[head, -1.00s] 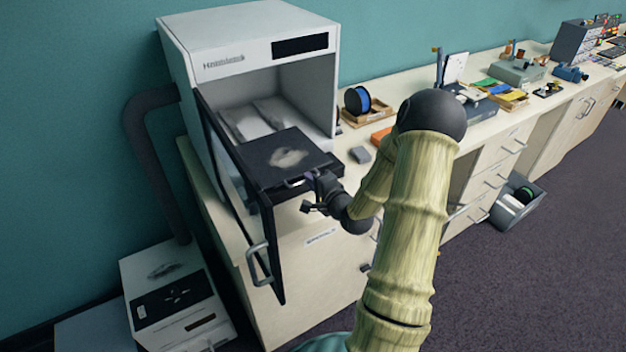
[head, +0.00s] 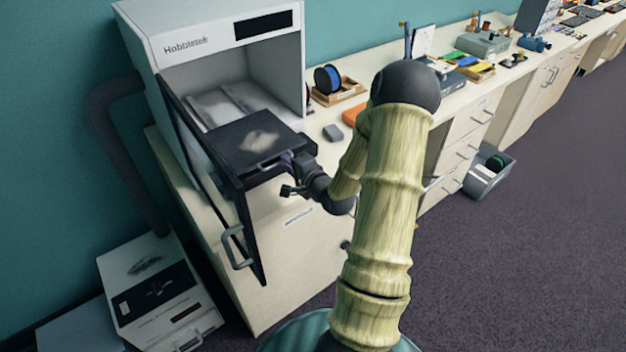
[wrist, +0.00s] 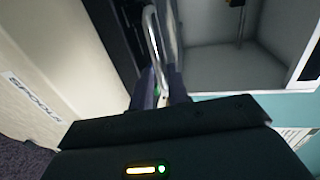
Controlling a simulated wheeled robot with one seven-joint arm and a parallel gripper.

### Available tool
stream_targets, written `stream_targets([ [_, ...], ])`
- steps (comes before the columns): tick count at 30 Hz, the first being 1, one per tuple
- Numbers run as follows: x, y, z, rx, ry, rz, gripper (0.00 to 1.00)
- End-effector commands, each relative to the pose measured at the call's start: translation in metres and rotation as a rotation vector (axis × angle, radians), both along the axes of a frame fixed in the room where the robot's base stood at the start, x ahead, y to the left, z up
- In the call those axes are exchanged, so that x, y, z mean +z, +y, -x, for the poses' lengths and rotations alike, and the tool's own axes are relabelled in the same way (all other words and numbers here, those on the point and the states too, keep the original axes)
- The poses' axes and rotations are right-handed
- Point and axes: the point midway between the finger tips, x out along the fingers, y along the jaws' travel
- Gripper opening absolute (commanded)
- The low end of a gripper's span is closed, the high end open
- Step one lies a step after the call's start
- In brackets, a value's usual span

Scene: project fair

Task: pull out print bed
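The print bed (head: 235,135) is a dark flat plate with a pale smudge. It sticks out through the front opening of the white printer (head: 215,30). The printer's dark-framed door (head: 215,175) stands open on the left, with a grey handle (head: 236,247). My gripper (head: 284,161) is at the front edge of the bed, at its metal handle. In the wrist view the handle bar (wrist: 155,45) runs down between the two fingers (wrist: 160,95), which look close together around it. The exact contact is partly hidden.
A blue spool (head: 327,79) in a wooden tray and a small grey block (head: 333,132) stand on the counter right of the printer. The carpet (head: 520,260) at right is clear.

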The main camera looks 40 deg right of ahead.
Motion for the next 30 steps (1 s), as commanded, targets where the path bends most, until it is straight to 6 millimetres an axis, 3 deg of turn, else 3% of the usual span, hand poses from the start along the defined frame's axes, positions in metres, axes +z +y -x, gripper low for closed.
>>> stream_targets([
  [12,0.019,-0.003,0.076,-0.004,0.002,-0.002,0.17],
  [19,0.027,-0.004,0.100,-0.003,0.003,-0.005,0.17],
  [30,0.029,-0.007,0.110,-0.001,0.002,-0.003,0.17],
])
